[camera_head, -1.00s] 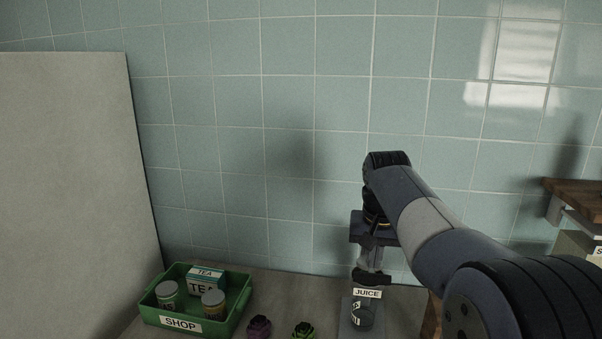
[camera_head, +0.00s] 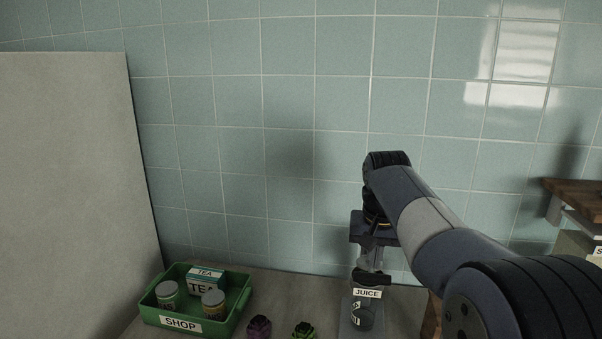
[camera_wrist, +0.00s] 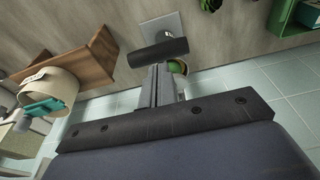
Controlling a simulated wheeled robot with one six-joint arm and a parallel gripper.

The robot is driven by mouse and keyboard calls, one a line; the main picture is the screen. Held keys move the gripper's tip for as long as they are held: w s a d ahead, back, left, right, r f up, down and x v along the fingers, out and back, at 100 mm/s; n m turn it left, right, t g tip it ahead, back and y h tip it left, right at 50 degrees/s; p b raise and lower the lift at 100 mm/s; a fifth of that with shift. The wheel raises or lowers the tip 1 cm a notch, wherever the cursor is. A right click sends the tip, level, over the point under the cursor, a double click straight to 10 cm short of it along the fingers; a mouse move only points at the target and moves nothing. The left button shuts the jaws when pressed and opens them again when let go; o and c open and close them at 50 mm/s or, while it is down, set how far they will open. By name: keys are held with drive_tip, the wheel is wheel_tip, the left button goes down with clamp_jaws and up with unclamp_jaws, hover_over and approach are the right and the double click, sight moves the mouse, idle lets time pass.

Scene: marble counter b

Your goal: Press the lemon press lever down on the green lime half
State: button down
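In the wrist view the lime half (camera_wrist: 177,67) shows as a green patch in a pale round cup, just right of my fingers and partly hidden. My gripper (camera_wrist: 161,84) has its grey fingers side by side and looks shut. A dark bar (camera_wrist: 158,52) lies across their far ends. I cannot tell whether it is the press lever or part of my fingertips. In the head view my gripper (camera_head: 372,272) points down above the JUICE label (camera_head: 367,293) and a glass (camera_head: 362,315). The rest of the press is hidden by my arm and gripper.
A purple item (camera_head: 258,327) and a green leafy item (camera_head: 304,330) stand between crate and glass. A wooden piece (camera_wrist: 85,60) and the tiled wall are close.

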sight(373, 277)
drive_tip(key=shift+s+f+b, duration=0.1)
drive_tip(key=shift+f+b, duration=2.1)
drive_tip(key=shift+f, duration=1.85)
idle(2.7)
drive_tip(key=shift+r, duration=0.15)
drive_tip(key=shift+r+p, duration=3.85)
drive_tip(key=shift+r, duration=0.15)
